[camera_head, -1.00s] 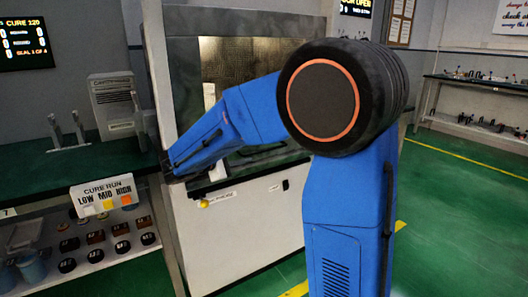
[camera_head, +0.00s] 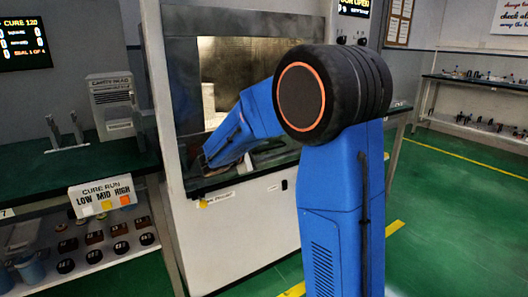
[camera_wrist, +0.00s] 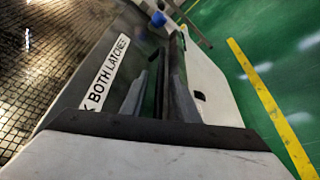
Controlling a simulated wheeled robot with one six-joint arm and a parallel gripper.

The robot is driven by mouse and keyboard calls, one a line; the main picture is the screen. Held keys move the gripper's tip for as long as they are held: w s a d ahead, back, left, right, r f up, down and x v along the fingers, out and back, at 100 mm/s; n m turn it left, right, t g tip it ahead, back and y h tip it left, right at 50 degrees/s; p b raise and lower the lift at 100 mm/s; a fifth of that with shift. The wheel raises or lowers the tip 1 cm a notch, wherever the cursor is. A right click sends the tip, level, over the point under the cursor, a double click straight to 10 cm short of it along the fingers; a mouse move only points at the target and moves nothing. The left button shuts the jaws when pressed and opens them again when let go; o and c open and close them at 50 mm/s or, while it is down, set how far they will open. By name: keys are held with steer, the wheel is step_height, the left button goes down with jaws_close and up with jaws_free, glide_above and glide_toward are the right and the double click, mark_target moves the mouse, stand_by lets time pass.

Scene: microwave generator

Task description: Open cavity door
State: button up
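The machine's cavity door (camera_head: 182,95) has a dark frame around a lit, mesh-like window, in the middle of the head view. I cannot tell whether it stands ajar. My gripper (camera_head: 207,158) is at the door's lower left part, mostly hidden by my blue arm. In the wrist view, dark narrow parts of my gripper (camera_wrist: 173,85) lie close to the door's edge. A white label (camera_wrist: 104,74) ending "BOTH LATCHES" is to their left, beside the mesh (camera_wrist: 45,50). Whether the fingers are open or hold anything is unclear.
A green-topped bench (camera_head: 85,155) with a grey boxed unit (camera_head: 112,105) stands close on the left. A white lower cabinet panel (camera_head: 235,235) is below the door. Green floor (camera_head: 455,210) with a yellow line is open on the right.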

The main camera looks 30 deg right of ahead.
mark_target(264, 23)
jaws_close()
step_height(264, 23, up, 44)
steer(key=shift+r, duration=0.1)
stand_by(0.4)
jaws_free()
steer(key=v, duration=1.7)
steer(key=shift+a, duration=0.2)
